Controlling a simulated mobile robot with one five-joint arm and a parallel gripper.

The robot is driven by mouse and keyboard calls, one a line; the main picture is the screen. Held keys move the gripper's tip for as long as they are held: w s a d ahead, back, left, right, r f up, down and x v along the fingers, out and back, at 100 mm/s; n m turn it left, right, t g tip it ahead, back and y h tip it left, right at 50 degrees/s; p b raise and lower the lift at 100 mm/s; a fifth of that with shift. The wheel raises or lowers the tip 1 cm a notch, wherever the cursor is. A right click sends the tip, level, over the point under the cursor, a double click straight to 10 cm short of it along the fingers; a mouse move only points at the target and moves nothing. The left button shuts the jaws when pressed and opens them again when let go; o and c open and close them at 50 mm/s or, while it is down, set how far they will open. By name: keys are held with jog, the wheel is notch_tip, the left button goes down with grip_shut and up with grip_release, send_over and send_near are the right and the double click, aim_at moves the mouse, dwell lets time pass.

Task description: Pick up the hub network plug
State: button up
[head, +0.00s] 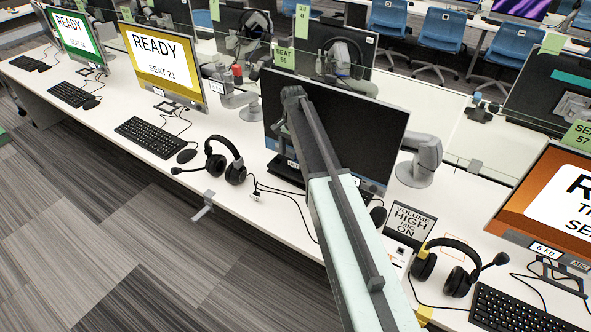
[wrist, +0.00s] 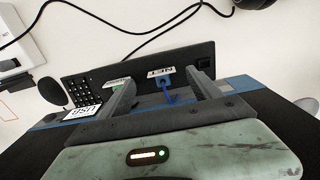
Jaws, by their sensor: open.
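A blue plug (wrist: 165,82) with a blue cable sits by a white label reading "NET" in the wrist view. It shows between the two fingers of my gripper (wrist: 161,80), which is open. I cannot tell whether a finger touches the plug. A white "USB" tag (wrist: 83,110) lies to the left, and a small green part shows under another label by the left finger. In the head view my arm reaches in front of the dark middle monitor (head: 365,125); the plug is not discernible there.
A dark keyboard (wrist: 85,77) lies behind the fingers, with black cables beyond.

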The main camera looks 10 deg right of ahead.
aim_at(294, 163)
jog(key=f+b, duration=0.1)
jog(key=f, duration=0.1)
jog(key=f+b, duration=0.4)
jog(key=shift+w+d+f, duration=0.1)
jog(key=shift+w, duration=0.15)
jog(key=shift+r, duration=0.2)
jog(key=c, duration=1.4)
